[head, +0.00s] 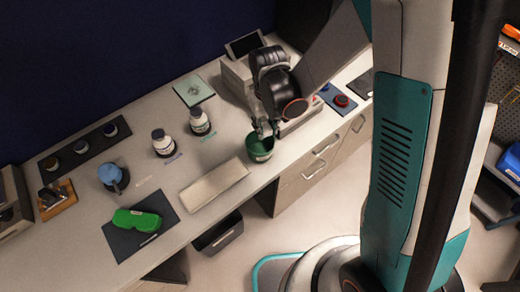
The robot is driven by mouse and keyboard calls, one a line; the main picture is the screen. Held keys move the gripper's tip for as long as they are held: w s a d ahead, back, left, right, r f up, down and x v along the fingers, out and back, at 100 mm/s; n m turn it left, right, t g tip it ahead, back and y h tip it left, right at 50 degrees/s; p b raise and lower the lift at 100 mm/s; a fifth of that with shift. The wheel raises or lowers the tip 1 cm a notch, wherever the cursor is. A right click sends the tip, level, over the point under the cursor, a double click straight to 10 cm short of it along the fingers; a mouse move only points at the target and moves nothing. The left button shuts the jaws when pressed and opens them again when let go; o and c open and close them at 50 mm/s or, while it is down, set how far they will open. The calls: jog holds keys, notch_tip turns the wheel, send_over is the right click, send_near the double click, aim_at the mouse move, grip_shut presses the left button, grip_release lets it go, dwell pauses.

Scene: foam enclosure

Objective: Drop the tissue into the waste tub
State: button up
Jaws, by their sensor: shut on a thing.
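My gripper (265,130) points down at the front edge of the counter, directly over a green tub (260,153), which looks like the waste tub. Its fingertips are at the tub's mouth. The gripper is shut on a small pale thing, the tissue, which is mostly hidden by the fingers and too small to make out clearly. The tub stands upright. I cannot tell whether the tissue touches its inner wall.
A pale flat pad (214,184) lies left of the tub. A green case (136,220) lies on a dark mat. A black bin (219,233) stands below the counter. A grey box (240,80) is behind my gripper.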

jog(key=o, duration=1.2)
jog(key=shift+c, duration=0.2)
jog(key=shift+r, duration=0.1)
notch_tip(320, 180, up, 12)
